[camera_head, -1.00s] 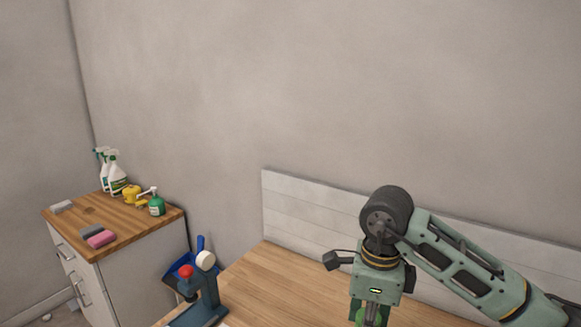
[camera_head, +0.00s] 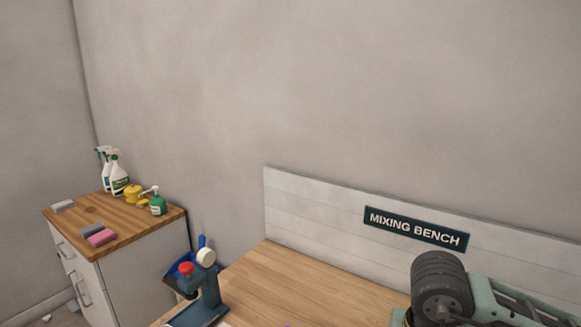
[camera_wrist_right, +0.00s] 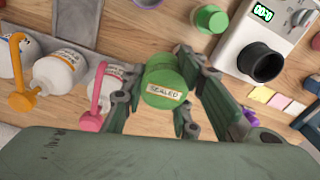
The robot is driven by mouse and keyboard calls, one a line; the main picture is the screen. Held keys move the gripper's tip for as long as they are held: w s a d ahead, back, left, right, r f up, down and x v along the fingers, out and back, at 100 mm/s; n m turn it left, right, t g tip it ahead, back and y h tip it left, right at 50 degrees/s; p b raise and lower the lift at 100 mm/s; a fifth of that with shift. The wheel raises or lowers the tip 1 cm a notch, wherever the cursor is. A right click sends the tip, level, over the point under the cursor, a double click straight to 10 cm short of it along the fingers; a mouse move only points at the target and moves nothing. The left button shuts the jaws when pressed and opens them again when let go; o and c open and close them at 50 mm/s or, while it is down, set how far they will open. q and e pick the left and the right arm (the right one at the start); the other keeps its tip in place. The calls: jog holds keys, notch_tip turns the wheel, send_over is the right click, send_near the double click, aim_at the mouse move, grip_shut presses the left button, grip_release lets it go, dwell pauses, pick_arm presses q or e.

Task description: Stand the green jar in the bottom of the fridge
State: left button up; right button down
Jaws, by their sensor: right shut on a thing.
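The green jar (camera_wrist_right: 168,80) shows in the right wrist view, with a label reading "SEALED" on its lid. My right gripper (camera_wrist_right: 172,98) is shut on the green jar, with its fingers on both sides of it. In the head view only my right arm shows, at the lower right; its gripper is below the picture's edge there. My left gripper is in neither view. No fridge is in view.
The wooden mixing bench (camera_head: 290,275) carries a blue device (camera_head: 205,295). A cabinet (camera_head: 145,265) with cleaning supplies stands left.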

jog(key=s+n, duration=0.2)
jog(key=f+n, duration=0.1)
jog(key=shift+s+d+n, duration=0.3)
jog(key=shift+s+n, duration=0.1)
